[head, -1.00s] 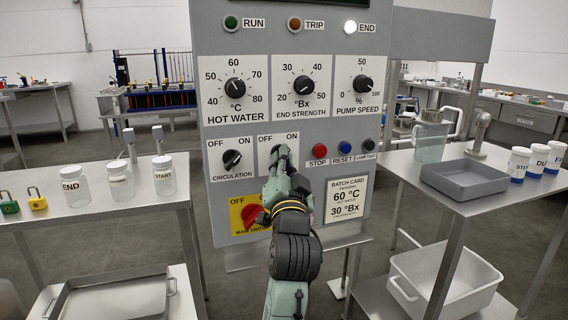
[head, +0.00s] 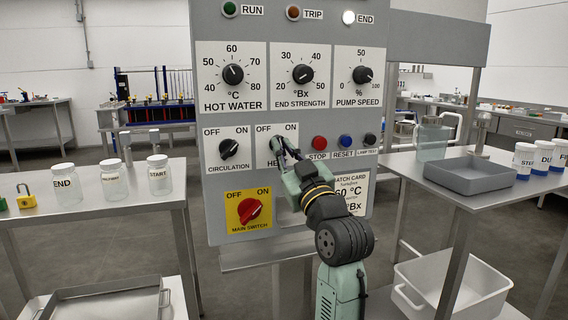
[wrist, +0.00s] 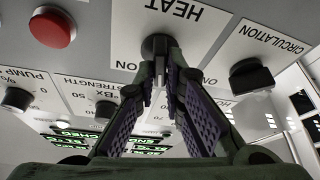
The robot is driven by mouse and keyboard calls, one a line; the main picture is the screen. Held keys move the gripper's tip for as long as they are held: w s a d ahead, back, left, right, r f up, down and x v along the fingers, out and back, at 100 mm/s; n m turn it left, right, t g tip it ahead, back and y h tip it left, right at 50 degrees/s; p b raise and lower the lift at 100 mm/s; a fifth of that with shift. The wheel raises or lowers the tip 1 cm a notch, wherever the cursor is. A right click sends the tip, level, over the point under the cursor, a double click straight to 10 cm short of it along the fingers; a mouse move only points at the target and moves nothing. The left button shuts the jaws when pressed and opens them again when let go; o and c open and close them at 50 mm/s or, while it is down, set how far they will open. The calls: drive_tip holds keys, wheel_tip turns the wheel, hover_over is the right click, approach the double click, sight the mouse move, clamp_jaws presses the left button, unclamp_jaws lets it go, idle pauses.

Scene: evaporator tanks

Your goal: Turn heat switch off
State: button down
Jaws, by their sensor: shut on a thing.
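The heat switch (wrist: 158,44) is a dark knob on a white plate marked HEAT in the wrist view, where the picture is upside down. My gripper (wrist: 162,55) has its fingertips closed around this knob. In the head view my gripper (head: 282,150) is at the heat plate (head: 291,130), between the OFF and ON labels. The gripper hides most of the knob and part of the word HEAT. I cannot tell which way the knob points.
The circulation knob (head: 229,148) is left of the heat plate, and the red main switch (head: 250,210) is below it. Stop (head: 320,143), reset (head: 345,141) and lamp test (head: 370,139) buttons are close on the right. The END lamp (head: 349,17) is lit white.

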drive_tip(key=n+g+y+b, duration=0.1)
drive_tip(key=n, duration=0.1)
drive_tip(key=n+g+b, duration=0.1)
drive_tip(key=n, duration=0.2)
drive_tip(key=n+y+b, duration=0.1)
drive_tip(key=n, duration=0.1)
drive_tip(key=shift+d+n+g+y, duration=0.1)
drive_tip(key=shift+n+g+y, duration=0.2)
drive_tip(key=shift+n+g, duration=0.1)
drive_tip(key=shift+n, duration=0.3)
drive_tip(key=c, duration=1.7)
unclamp_jaws()
drive_tip(key=v, duration=1.2)
drive_tip(key=shift+d+r, duration=0.1)
drive_tip(key=shift+w, duration=0.1)
